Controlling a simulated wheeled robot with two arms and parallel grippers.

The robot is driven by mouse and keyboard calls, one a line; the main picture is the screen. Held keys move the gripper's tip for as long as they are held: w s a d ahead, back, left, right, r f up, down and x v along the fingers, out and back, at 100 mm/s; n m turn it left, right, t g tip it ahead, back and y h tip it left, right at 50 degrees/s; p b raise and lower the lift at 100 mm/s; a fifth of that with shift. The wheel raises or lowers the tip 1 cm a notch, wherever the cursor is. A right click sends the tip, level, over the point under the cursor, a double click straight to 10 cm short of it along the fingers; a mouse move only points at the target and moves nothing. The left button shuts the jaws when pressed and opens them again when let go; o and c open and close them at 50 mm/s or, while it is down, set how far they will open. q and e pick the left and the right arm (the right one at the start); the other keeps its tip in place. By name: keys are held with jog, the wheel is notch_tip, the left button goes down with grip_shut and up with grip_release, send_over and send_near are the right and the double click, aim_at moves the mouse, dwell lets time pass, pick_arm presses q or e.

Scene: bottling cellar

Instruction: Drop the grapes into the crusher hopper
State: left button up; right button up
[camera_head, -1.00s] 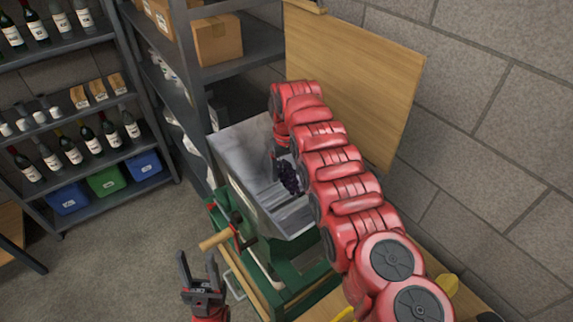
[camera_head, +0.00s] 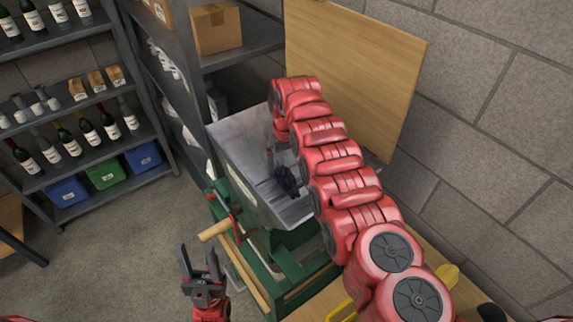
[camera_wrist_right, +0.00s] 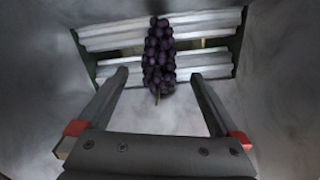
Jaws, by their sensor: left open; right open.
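A bunch of dark purple grapes (camera_head: 289,182) is inside the grey metal crusher hopper (camera_head: 240,160). In the right wrist view the grapes (camera_wrist_right: 159,55) lie over the ridged metal rollers (camera_wrist_right: 205,65) at the hopper's bottom, stem toward me. My right gripper (camera_wrist_right: 159,76) points down into the hopper with its fingers spread either side of the stem end, not touching the grapes. In the head view my right arm hides part of the hopper. My left gripper (camera_head: 199,257) is open and empty, left of the crusher's green frame (camera_head: 290,275).
A crank with a wooden handle (camera_head: 215,231) sticks out from the crusher's left side. A wooden board (camera_head: 350,75) stands behind the hopper against the block wall. Shelves with bottles and bins (camera_head: 105,172) stand at the left. The floor between is clear.

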jog(key=shift+r, duration=0.1)
jog(key=shift+w+r+b, duration=0.1)
jog(key=shift+r+b, duration=0.15)
jog(key=shift+b, duration=0.05)
notch_tip(320, 180, up, 17)
jog(key=p, duration=1)
jog(key=shift+f+p, duration=0.2)
jog(key=shift+p, duration=0.15)
